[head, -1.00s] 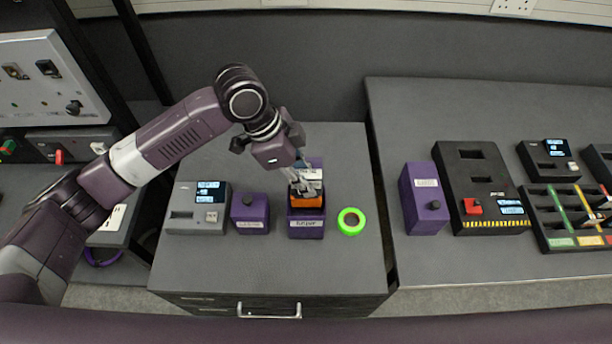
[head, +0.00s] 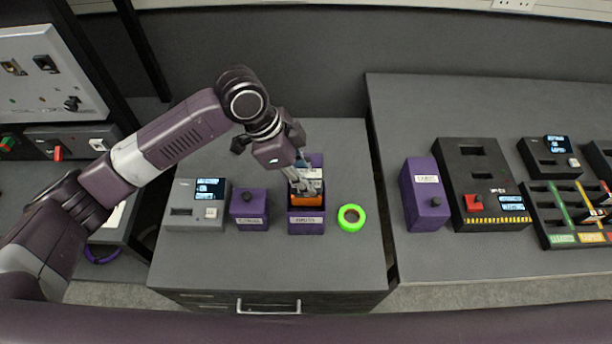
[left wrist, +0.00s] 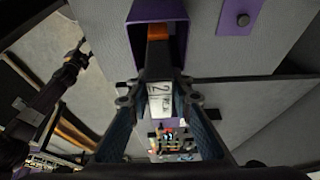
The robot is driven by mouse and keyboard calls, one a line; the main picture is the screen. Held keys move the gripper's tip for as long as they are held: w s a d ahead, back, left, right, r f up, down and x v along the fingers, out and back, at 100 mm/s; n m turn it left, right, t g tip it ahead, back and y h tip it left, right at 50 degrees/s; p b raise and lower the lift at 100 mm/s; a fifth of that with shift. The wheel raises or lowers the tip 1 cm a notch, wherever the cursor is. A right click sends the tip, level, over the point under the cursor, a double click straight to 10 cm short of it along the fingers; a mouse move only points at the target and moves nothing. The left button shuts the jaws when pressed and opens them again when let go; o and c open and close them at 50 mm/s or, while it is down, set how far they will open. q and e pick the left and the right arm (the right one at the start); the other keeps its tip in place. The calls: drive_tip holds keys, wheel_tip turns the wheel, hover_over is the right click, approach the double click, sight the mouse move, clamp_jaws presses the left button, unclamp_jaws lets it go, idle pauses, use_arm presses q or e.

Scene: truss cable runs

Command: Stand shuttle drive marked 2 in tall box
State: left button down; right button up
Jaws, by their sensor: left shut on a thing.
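My left gripper (head: 300,180) is shut on the shuttle drive, a dark block with an orange end (head: 306,199) and a white label. In the left wrist view the label (left wrist: 160,100) reads 2. The drive is upright or nearly so, orange end down, with its lower part inside the mouth of the tall purple box (head: 306,226). The box's purple rim also shows in the left wrist view (left wrist: 178,12). The depths of the box are hidden. My right gripper is not recognisable in either view.
A small purple box with a knob (head: 249,211) and a grey device with a screen (head: 194,217) stand to the left. A green tape ring (head: 344,225) lies close on the right. The right table holds another purple box (head: 424,205) and a black panel (head: 478,190).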

sight(306, 202)
use_arm(q)
drive_tip(key=shift+f+b, duration=1.95)
drive_tip(key=shift+f, duration=2.9)
drive_tip(key=c, duration=1.7)
unclamp_jaws()
drive_tip(key=shift+c, duration=1.3)
wheel_tip(306, 202, up, 8)
drive_tip(key=p, duration=0.8)
drive_tip(key=shift+f, duration=0.2)
drive_tip(key=shift+f, duration=0.1)
